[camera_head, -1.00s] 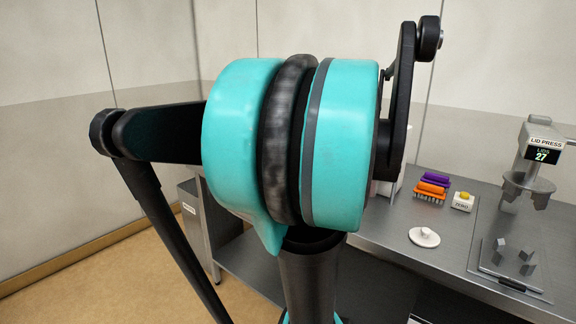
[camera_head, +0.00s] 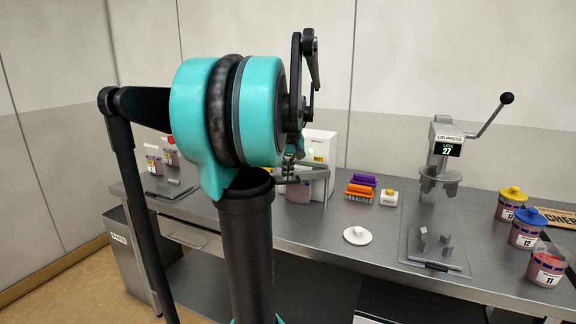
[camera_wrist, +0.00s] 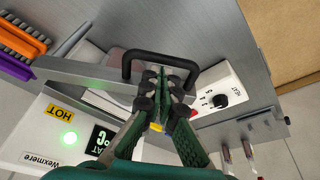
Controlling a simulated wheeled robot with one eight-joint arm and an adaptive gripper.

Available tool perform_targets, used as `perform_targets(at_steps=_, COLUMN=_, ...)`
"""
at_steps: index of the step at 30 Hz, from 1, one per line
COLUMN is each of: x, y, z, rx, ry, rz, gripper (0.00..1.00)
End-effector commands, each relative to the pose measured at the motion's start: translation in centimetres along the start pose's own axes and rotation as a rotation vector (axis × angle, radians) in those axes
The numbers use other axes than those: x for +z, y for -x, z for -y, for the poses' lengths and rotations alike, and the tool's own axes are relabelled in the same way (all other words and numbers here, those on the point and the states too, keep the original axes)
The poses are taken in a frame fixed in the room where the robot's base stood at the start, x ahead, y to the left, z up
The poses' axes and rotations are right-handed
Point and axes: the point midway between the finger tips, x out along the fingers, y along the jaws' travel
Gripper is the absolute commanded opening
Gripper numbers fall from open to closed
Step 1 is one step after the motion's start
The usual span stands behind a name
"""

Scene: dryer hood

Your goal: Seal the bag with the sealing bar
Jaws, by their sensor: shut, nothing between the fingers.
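The sealer is a white box (camera_head: 320,148) on the bench, partly hidden behind my arm in the head view. In the wrist view its white casing (camera_wrist: 32,130) shows a HOT label and a lit green light. A grey bar (camera_wrist: 85,77) runs out beside a black U-shaped handle (camera_wrist: 128,66). My gripper (camera_wrist: 165,77) is shut and empty, its fingertips within the outline of the handle; I cannot tell whether they touch it. A pinkish thing (camera_head: 298,191) sits below the bar in the head view; I cannot tell whether it is the bag.
Orange and purple brushes (camera_head: 361,188), a small white block with a yellow top (camera_head: 389,198) and a white disc (camera_head: 357,236) lie on the bench. The lid press (camera_head: 442,160) stands to the right, with lidded jars (camera_head: 527,230) beyond it. A heat dial (camera_wrist: 220,100) is beside the handle.

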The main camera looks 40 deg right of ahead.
Motion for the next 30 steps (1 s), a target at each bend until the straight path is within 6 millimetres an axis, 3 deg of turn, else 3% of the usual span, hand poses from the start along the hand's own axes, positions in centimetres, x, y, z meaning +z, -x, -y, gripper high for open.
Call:
perform_targets(at_steps=6, x=0.0, y=-1.2, z=0.0, rx=0.0, ry=0.0, rz=0.0, gripper=0.0)
perform_targets(at_steps=20, x=0.2, y=-1.2, z=-0.1, rx=-0.004, ry=0.01, rz=0.0, gripper=0.0)
perform_targets(at_steps=30, x=2.8, y=-0.4, z=-1.2, rx=-0.053, ry=0.163, rz=0.0, gripper=0.0)
